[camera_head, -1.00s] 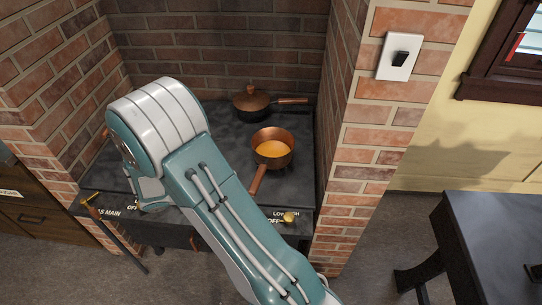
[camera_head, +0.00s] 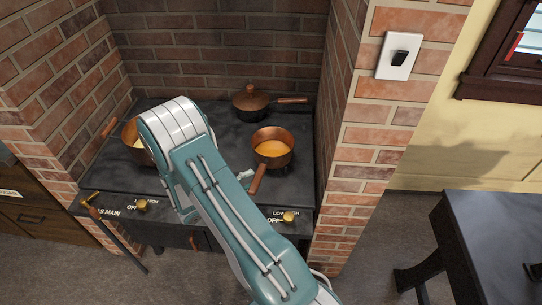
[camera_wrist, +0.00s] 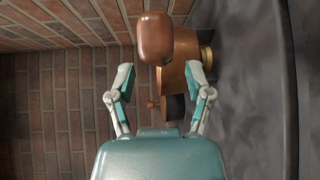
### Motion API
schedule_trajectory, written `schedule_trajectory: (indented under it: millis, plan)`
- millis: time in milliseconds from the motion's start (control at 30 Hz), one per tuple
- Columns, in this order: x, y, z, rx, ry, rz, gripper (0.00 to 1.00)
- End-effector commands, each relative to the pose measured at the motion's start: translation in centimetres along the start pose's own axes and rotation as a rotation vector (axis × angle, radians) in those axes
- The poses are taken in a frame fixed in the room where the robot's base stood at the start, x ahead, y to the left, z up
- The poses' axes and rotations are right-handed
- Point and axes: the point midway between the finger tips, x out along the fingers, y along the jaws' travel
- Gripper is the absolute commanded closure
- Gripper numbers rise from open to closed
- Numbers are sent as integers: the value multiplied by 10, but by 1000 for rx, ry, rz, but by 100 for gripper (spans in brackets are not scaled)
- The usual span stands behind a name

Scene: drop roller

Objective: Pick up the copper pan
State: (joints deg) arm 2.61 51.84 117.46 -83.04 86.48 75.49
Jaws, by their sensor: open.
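A copper pan (camera_head: 272,139) with orange contents stands on the right of the stove top, its copper handle (camera_head: 257,180) pointing toward the front. In the wrist view the rounded handle end (camera_wrist: 155,40) looms close, with the copper pan body (camera_wrist: 182,72) beyond it. My gripper (camera_wrist: 160,80) is open and empty. Its two fingers sit on either side of the pan in that view, with the handle end higher than the fingertips. In the head view my gripper (camera_head: 245,178) shows only partly, just left of the handle; my arm hides the rest.
A lidded copper pot (camera_head: 251,102) stands at the back of the black stove top (camera_head: 218,122). Another copper pot (camera_head: 130,133) on the left is partly behind my arm. Brick walls (camera_head: 220,62) enclose the back and sides. Brass knobs (camera_head: 289,216) line the front.

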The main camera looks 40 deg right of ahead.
Motion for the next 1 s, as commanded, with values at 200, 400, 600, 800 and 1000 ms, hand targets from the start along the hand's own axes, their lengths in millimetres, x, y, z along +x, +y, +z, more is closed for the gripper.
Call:
schedule_trajectory:
  millis: [200,400,600,800,1000]
  plan:
    - [31,-2,3,-1,-3,0,34]
    - [35,-2,3,-1,-1,0,34]
    - [34,-2,3,0,-1,0,88]
    - [34,-1,2,3,-1,2,100]
    - [34,-1,2,2,-1,1,100]
